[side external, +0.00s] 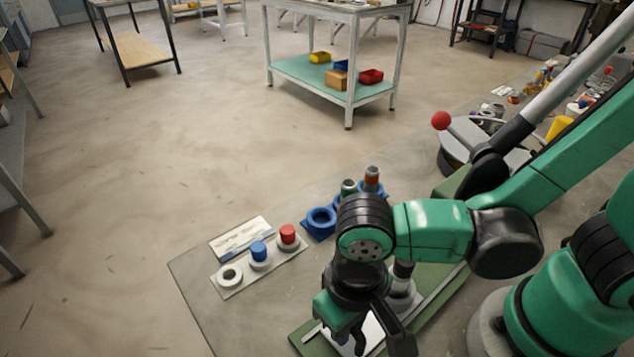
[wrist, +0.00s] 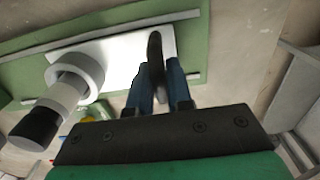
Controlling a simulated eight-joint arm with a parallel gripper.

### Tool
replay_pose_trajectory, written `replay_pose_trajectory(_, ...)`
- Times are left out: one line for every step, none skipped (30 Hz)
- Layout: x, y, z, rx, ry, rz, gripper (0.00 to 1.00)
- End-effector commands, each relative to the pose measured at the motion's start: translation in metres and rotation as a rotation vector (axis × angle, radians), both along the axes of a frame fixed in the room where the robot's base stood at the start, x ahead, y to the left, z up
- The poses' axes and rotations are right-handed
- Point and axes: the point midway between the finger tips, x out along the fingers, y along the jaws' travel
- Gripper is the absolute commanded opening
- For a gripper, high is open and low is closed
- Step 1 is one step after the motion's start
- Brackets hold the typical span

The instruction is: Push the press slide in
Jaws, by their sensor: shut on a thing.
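The press slide is a white plate (wrist: 115,50) lying between the rails of a green base (wrist: 220,28); part of the plate shows in the side external view (side external: 374,328). A dark upright handle (wrist: 155,48) stands at the plate's right end in the wrist view. In the side external view my gripper (side external: 366,343) is low over the near end of the base, at the bottom edge. A white ring (wrist: 80,68) with a grey, black-ended post (wrist: 55,108) stands over the plate's other end.
A pale board (side external: 258,267) holds a white ring, a blue cylinder (side external: 259,250) and a red cylinder (side external: 288,234). Blue holders (side external: 320,221) stand behind my wrist. A red-ball lever (side external: 440,120) is at the right.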

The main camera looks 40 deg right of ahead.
Motion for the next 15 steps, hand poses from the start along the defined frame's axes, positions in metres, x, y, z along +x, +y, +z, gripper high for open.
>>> replay_pose_trajectory(0.001, -0.004, 0.0, 0.0, -0.002, -0.003, 0.0)
replay_pose_trajectory(0.001, -0.006, 0.0, 0.0, -0.002, -0.003, 0.0)
replay_pose_trajectory(0.001, -0.009, 0.0, 0.0, -0.002, -0.003, 0.0)
replay_pose_trajectory(0.001, -0.011, 0.0, 0.0, -0.002, -0.003, 0.0)
replay_pose_trajectory(0.001, -0.013, 0.0, 0.0, -0.002, -0.003, 0.0)
replay_pose_trajectory(0.001, -0.015, 0.0, 0.0, -0.002, -0.003, 0.0)
replay_pose_trajectory(0.001, -0.017, 0.0, 0.0, -0.002, -0.003, 0.0)
replay_pose_trajectory(0.001, -0.019, 0.0, 0.0, -0.002, -0.003, 0.0)
replay_pose_trajectory(0.001, -0.022, 0.0, 0.0, -0.002, -0.003, 0.0)
replay_pose_trajectory(0.001, -0.024, 0.0, 0.0, -0.002, -0.004, 0.0)
replay_pose_trajectory(0.0, -0.026, 0.0, 0.0, -0.002, -0.003, 0.0)
replay_pose_trajectory(0.001, -0.028, 0.0, 0.0, -0.003, -0.003, 0.0)
replay_pose_trajectory(0.001, -0.03, 0.0, 0.0, -0.002, -0.004, 0.0)
replay_pose_trajectory(0.001, -0.033, 0.0, 0.0, -0.003, -0.004, 0.0)
replay_pose_trajectory(0.001, -0.035, 0.0, -0.001, -0.003, -0.003, 0.0)
